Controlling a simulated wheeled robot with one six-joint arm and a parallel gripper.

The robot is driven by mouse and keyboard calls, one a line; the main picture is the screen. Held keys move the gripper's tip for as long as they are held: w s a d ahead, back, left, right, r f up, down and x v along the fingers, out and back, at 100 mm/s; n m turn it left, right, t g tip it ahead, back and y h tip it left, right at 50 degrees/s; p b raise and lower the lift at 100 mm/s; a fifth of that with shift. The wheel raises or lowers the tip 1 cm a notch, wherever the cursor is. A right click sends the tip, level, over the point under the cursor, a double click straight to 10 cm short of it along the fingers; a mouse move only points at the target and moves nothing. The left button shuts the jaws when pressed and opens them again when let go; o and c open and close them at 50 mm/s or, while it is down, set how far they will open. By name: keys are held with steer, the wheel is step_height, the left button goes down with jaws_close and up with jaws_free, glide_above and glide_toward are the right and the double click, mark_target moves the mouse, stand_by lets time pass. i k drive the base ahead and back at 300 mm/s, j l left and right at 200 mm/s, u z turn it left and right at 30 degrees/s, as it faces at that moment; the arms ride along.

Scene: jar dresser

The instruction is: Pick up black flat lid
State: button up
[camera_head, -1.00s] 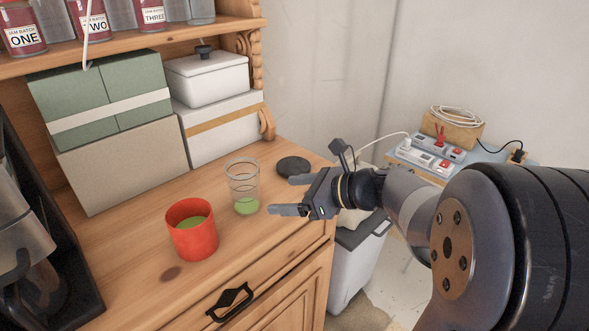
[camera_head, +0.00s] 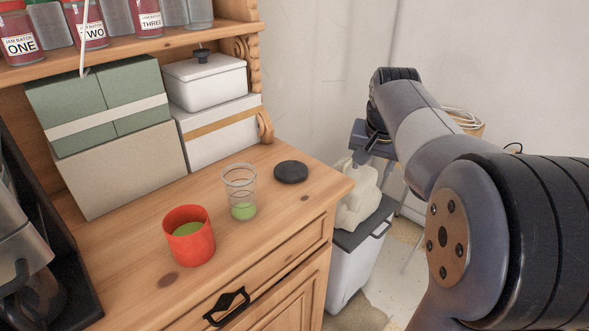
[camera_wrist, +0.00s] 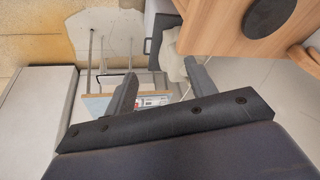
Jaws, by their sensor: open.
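The black flat lid (camera_head: 291,172) lies flat on the dresser top near its right back corner. It also shows in the wrist view (camera_wrist: 268,17) at the upper right, cut by the top edge. My gripper (camera_head: 364,158) is off the dresser to the right of the lid, past the dresser's edge, in the head view. In the wrist view my gripper's two fingers (camera_wrist: 161,82) are spread apart with nothing between them.
A clear glass (camera_head: 240,190) with green contents and a red cup (camera_head: 188,236) stand left of the lid. White and green boxes (camera_head: 98,104) fill the back. Below the dresser's right edge is a grey-lidded bin (camera_head: 359,240) with a white bag (camera_head: 357,195).

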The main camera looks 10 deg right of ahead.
mark_target(291, 172)
steer(key=i+l, duration=0.15)
steer(key=l, duration=0.2)
steer(key=i+l+u, duration=0.1)
steer(key=l, duration=0.25)
steer(key=i+l+u, duration=0.1)
steer(key=l, duration=0.25)
steer(key=i+l, duration=0.2)
steer(key=l, duration=0.15)
steer(key=u, duration=1.45)
